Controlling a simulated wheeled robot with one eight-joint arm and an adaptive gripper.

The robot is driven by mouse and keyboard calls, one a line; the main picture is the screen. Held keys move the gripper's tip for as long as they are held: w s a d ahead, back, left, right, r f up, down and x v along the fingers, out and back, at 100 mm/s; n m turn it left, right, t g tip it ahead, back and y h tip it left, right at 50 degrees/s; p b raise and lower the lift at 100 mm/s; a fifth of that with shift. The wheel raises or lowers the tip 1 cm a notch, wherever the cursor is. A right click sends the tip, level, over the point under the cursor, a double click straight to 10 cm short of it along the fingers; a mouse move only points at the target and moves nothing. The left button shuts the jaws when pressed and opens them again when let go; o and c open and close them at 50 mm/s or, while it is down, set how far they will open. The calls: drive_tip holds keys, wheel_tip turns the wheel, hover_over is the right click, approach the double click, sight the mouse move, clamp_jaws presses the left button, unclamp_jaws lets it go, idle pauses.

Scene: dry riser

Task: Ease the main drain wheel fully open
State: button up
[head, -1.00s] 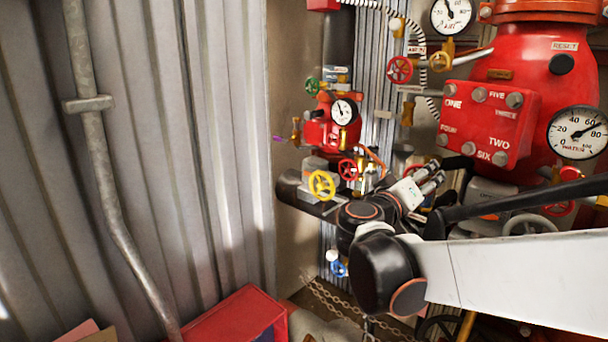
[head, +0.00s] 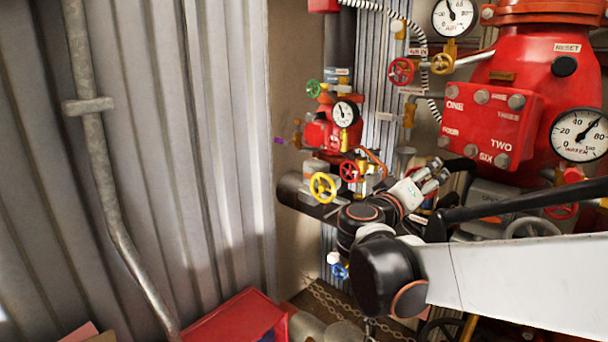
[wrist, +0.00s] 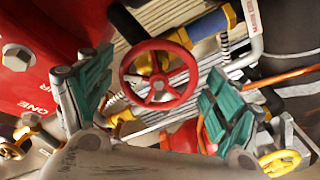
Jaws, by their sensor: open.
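No readable label tells me which wheel is the main drain. In the wrist view a red spoked handwheel (wrist: 160,78) lies between and beyond the fingers of my gripper (wrist: 155,97). The teal-padded fingers are spread apart with nothing held; I see no contact with the wheel. In the head view my gripper (head: 434,176) is in front of the pipework, left of the large red valve body (head: 540,80).
A red wheel (head: 401,71) is above. A water gauge (head: 579,134) is at right. A red box (head: 235,320) stands on the floor.

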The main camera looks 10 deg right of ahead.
drive_tip(key=shift+s+a, duration=0.15)
drive_tip(key=shift+s, duration=0.15)
drive_tip(key=v, duration=1.1)
drive_tip(key=shift+a, duration=0.2)
drive_tip(key=shift+s+f, duration=0.1)
drive_tip(key=shift+s, duration=0.1)
